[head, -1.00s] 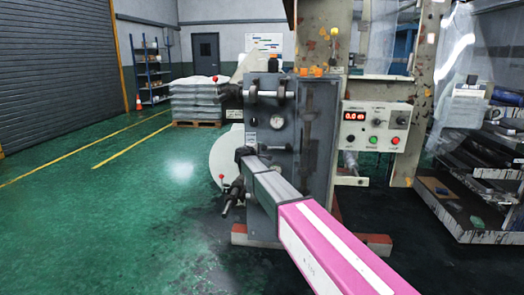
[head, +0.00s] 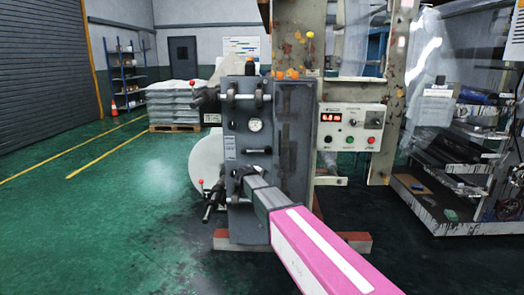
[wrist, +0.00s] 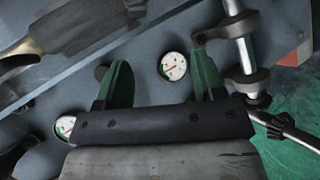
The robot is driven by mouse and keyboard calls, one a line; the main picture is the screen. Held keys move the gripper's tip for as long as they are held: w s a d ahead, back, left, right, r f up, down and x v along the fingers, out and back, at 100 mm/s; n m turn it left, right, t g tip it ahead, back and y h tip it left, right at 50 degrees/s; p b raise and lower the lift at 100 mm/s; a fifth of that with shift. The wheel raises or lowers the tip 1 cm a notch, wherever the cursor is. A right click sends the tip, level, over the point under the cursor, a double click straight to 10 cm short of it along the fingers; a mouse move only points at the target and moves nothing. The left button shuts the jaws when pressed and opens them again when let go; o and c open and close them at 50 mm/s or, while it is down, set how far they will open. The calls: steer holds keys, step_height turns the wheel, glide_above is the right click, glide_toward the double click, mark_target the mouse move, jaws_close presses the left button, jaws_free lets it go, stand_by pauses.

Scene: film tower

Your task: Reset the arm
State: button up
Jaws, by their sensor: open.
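My arm, with its pink link, reaches from the lower right of the head view toward the front of a grey machine (head: 285,150). My gripper (head: 240,177) is small and dark there, in front of the machine's lower face, and its fingers are hard to make out. In the wrist view my gripper (wrist: 161,62) has its two green fingers spread apart. I see nothing held between them. Beyond the fingers are the machine's grey face and a round white gauge (wrist: 174,66). Whether the fingers touch the machine I cannot tell.
A control box (head: 350,127) with a red display stands right of the machine. A loaded rack (head: 455,180) is at the far right. Wrapped stacks on a pallet (head: 174,128) and blue shelving (head: 127,75) are at the back left. The green floor (head: 90,220) at left is clear.

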steer(key=s+d+f+m+g+y, duration=0.1)
steer(key=s+d+f+m+g, duration=0.2)
steer(key=s+d+f, duration=0.45)
steer(key=s+d+f+m+g+y, duration=0.15)
steer(key=s+d, duration=0.35)
steer(key=s, duration=0.5)
steer(key=s+d+f+m+g+y, duration=0.1)
steer(key=s+d+f+m+g, duration=0.25)
steer(key=s+d+f, duration=0.35)
steer(key=s+m+g+y, duration=0.2)
steer(key=s+y, duration=0.1)
steer(key=s, duration=0.8)
steer(key=shift+s+d+m+g, duration=0.3)
steer(key=shift+s+d, duration=0.05)
steer(key=shift+s, duration=0.05)
